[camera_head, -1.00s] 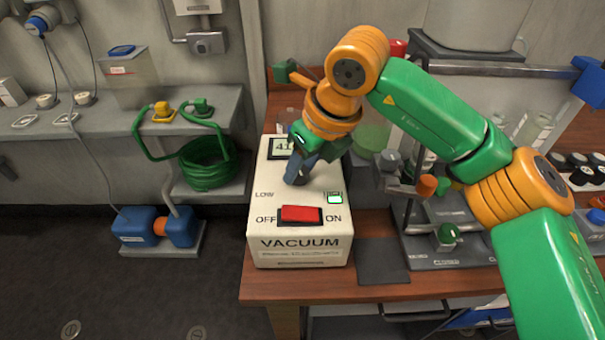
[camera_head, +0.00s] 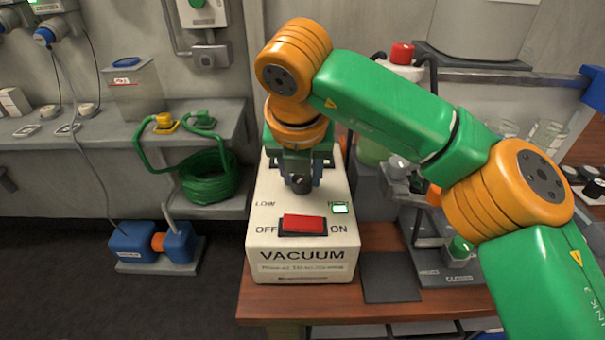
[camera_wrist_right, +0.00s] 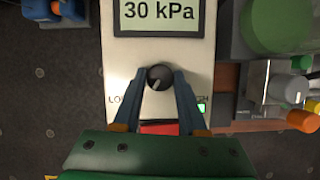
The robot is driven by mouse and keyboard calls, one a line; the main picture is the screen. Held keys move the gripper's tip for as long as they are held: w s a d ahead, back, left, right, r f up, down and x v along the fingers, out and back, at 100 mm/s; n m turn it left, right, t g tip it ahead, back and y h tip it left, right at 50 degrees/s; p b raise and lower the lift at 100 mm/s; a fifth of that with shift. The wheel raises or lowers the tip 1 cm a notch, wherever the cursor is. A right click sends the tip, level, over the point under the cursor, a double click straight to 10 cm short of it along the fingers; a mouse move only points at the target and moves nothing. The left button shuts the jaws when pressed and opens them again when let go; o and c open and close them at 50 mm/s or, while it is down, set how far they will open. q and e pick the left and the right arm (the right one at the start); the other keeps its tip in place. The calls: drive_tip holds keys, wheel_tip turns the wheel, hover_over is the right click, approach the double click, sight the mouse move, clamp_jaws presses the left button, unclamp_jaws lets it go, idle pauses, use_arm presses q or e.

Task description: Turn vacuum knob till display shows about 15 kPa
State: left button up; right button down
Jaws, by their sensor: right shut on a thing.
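The white vacuum box (camera_head: 302,253) stands on the wooden table with its red OFF/ON switch (camera_head: 303,224) and a lit green indicator (camera_head: 340,209). My right gripper (camera_head: 301,186) reaches down over the box and hides its display in the head view. In the right wrist view the display (camera_wrist_right: 160,14) reads 30 kPa. The dark round knob (camera_wrist_right: 159,77) sits below it, between the LOW and HIGH labels. My right gripper (camera_wrist_right: 160,84) has its fingertips closed on both sides of the knob. My left gripper is in neither view.
A dark pad (camera_head: 388,277) lies right of the box. A grey stand (camera_head: 440,262) with small parts is further right. A shelf with a coiled green hose (camera_head: 209,170) is at the left. A blue pump (camera_head: 150,243) rests low beside it.

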drive_tip(key=shift+m, duration=0.5)
drive_tip(key=shift+c, duration=2.2)
unclamp_jaws()
drive_tip(key=v, duration=0.7)
drive_tip(key=shift+p, duration=0.3)
drive_tip(key=shift+w+a+r, duration=0.1)
drive_tip(key=shift+a, duration=0.05)
